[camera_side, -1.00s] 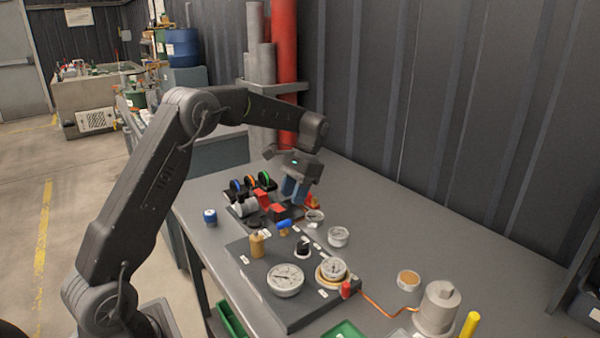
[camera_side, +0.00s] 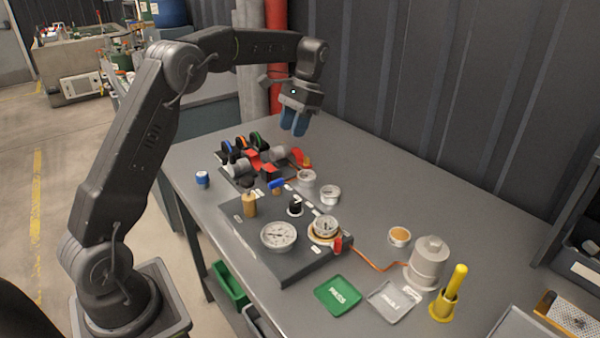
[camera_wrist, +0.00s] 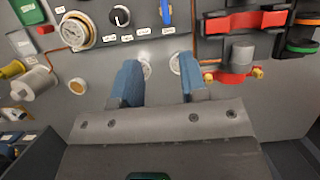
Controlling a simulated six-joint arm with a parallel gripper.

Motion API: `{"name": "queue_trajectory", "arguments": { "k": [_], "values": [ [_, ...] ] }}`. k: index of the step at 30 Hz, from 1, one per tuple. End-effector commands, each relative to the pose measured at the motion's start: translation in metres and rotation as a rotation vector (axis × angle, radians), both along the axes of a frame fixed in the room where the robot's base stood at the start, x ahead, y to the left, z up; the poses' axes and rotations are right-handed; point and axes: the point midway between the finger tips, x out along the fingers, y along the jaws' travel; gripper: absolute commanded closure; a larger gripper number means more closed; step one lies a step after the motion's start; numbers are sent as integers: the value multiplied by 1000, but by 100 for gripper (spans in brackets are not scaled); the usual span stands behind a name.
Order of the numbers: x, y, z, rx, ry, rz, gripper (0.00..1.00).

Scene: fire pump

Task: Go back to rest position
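My gripper (camera_side: 294,122) hangs above the back of the table, just behind the pump assembly, with its blue fingers pointing down. In the wrist view my gripper (camera_wrist: 158,84) shows its two blue fingers apart with nothing between them. The pump assembly (camera_side: 262,160), with red parts and blue, orange and green rings, stands on the table below and left of the fingers. The gauge panel (camera_side: 285,255) lies in front of it, with a large gauge (camera_side: 278,236), a small gauge (camera_side: 325,227), a black knob (camera_side: 295,207) and a blue-handled valve (camera_side: 277,184).
Two round white-rimmed fittings (camera_side: 329,194) stand right of the pump. A green tray (camera_side: 338,294), a grey tray (camera_side: 390,300), a grey cylinder (camera_side: 429,262) and a yellow handle (camera_side: 455,282) are at the front right. Red and grey pipes stand behind my gripper. The table's back right is clear.

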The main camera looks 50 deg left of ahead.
Motion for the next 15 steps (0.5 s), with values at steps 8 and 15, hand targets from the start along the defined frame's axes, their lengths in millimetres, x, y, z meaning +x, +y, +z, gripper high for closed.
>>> {"name": "queue_trajectory", "arguments": {
  "k": [8,15],
  "values": [
    [-56,-59,56,44,-224,-25,61],
    [-125,-106,75,56,-438,-33,61]
  ]
}}
